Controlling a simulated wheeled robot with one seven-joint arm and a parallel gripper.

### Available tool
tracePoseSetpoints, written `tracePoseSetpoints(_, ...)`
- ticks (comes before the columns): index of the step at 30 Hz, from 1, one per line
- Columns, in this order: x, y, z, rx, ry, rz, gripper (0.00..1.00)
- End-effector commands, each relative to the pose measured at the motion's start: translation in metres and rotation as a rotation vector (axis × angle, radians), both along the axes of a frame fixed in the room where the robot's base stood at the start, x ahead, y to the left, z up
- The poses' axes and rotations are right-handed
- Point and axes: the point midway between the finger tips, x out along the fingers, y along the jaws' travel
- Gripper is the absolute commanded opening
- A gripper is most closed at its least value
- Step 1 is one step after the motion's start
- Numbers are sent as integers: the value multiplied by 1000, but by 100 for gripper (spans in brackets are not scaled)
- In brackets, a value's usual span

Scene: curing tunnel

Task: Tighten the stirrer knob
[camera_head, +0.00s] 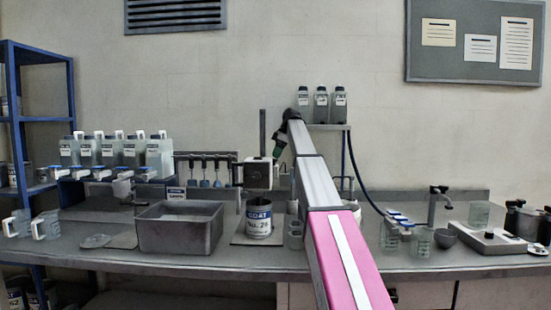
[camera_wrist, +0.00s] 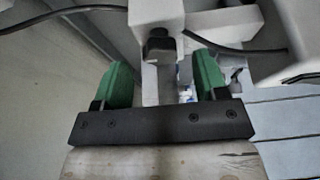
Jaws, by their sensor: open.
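The stirrer (camera_head: 258,175) has a pale motor block on a dark upright post, above a can labelled "COAT No. 26" (camera_head: 258,218). In the wrist view, a small black knob (camera_wrist: 160,46) sits on the pale stirrer body (camera_wrist: 156,14). My gripper (camera_wrist: 163,64) is open, with one green finger on each side of the knob's line. A gap shows between the knob and both fingers, and nothing is held. In the head view, my gripper (camera_head: 279,147) is just right of the motor block. I cannot make out the knob there.
A grey metal basin (camera_head: 178,230) stands left of the can. Bottles on a shelf (camera_head: 340,127) stand behind my arm. A dark hose (camera_head: 362,180) hangs right of my arm. The front bench strip (camera_head: 220,258) is clear.

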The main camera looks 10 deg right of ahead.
Motion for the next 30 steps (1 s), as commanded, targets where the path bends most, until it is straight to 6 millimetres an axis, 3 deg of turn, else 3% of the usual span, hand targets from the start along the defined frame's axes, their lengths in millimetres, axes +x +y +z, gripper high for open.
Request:
tracePoseSetpoints(5,1,7,-18,0,1,0,66)
tracePoseSetpoints(13,2,8,-20,0,0,0,66)
tracePoseSetpoints(14,2,8,-20,0,0,0,63)
tracePoseSetpoints(18,2,8,-19,0,0,0,17)
tracePoseSetpoints(30,1,8,-19,1,-2,-46,17)
